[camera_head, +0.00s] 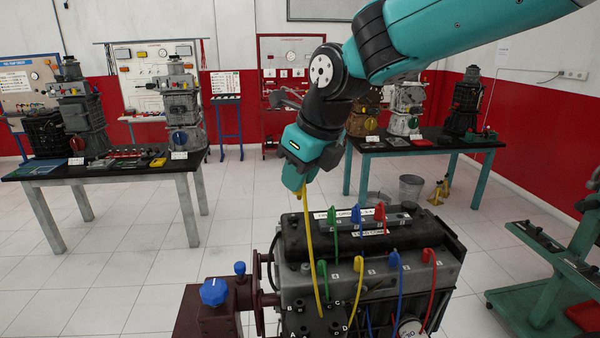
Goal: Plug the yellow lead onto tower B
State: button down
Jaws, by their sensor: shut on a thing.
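My gripper (301,180) is shut on the upper end of the yellow lead (309,240), high above the engine's left part. The lead hangs from it in a long line towards the black coil block (320,327), which carries letters A, B, C and D. Tower B (299,304) is at the block's back left, beside the letter B, well below and apart from my gripper. A yellow boot (355,263) sits on the engine's front row. I cannot tell where the yellow lead's lower part runs behind or past the block.
Green (322,267), blue (394,259) and red (429,255) boots sit on the engine's front row; more coloured boots stand behind. A maroon stand with a blue knob (214,292) is at the left. Benches stand at the back.

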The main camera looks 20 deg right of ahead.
notch_tip(320, 180, down, 20)
jog(key=b, duration=1.3)
dwell(1.1)
jog(key=shift+f, duration=0.15)
dwell(0.8)
jog(key=shift+f+b, duration=1.65)
jog(key=shift+f, duration=0.85)
jog(key=shift+f, duration=0.9)
dwell(0.4)
